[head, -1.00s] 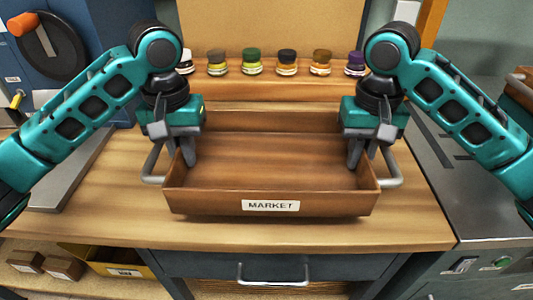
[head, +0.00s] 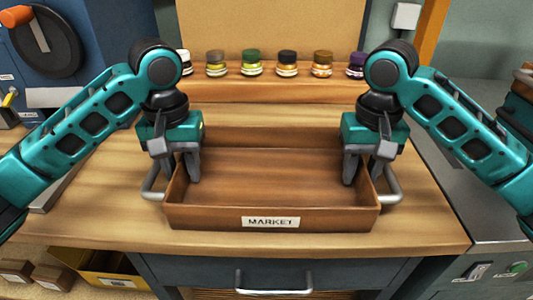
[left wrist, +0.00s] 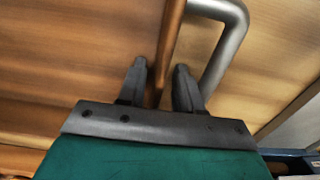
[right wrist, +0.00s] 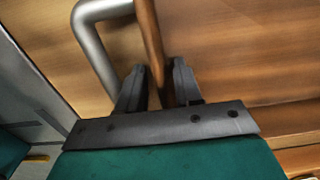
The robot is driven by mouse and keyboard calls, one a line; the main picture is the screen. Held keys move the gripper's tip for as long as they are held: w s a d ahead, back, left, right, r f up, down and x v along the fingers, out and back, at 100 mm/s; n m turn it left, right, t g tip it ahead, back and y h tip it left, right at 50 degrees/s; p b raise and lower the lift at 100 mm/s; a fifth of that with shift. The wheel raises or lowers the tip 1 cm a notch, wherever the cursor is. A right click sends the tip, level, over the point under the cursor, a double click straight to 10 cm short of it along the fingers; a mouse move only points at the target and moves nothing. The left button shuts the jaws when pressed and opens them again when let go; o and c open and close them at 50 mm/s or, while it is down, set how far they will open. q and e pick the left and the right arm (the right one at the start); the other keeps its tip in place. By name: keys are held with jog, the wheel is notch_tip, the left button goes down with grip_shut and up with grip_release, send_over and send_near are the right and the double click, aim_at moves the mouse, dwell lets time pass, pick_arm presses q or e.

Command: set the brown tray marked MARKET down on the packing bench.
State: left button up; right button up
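The brown tray marked MARKET (head: 210,217) sits level over the front middle of the packing bench (head: 105,205) and looks to be resting on it. It appears empty, with grey handles at both ends. My left gripper (head: 182,178) straddles the tray's left end wall. In the left wrist view its fingers (left wrist: 160,68) stand apart with slim gaps beside the wall. My right gripper (head: 362,178) straddles the right end wall. In the right wrist view its fingers (right wrist: 158,68) are likewise apart around the wall. The tray's underside is hidden.
Several small jars (head: 252,64) stand in a row on a raised ledge (head: 280,92) behind the tray. A drawer handle (head: 273,285) is below the bench front. A yellow bin (head: 100,270) is low at left. Bare bench shows left of the tray.

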pick_arm(q)
jog(key=shift+d, duration=0.1)
pick_arm(e)
jog(key=shift+a, duration=0.1)
pick_arm(q)
jog(key=shift+r, duration=0.5)
notch_tip(320, 180, up, 11)
jog(key=shift+f, duration=0.1)
pick_arm(e)
notch_tip(320, 180, up, 12)
dwell(0.5)
dwell(0.4)
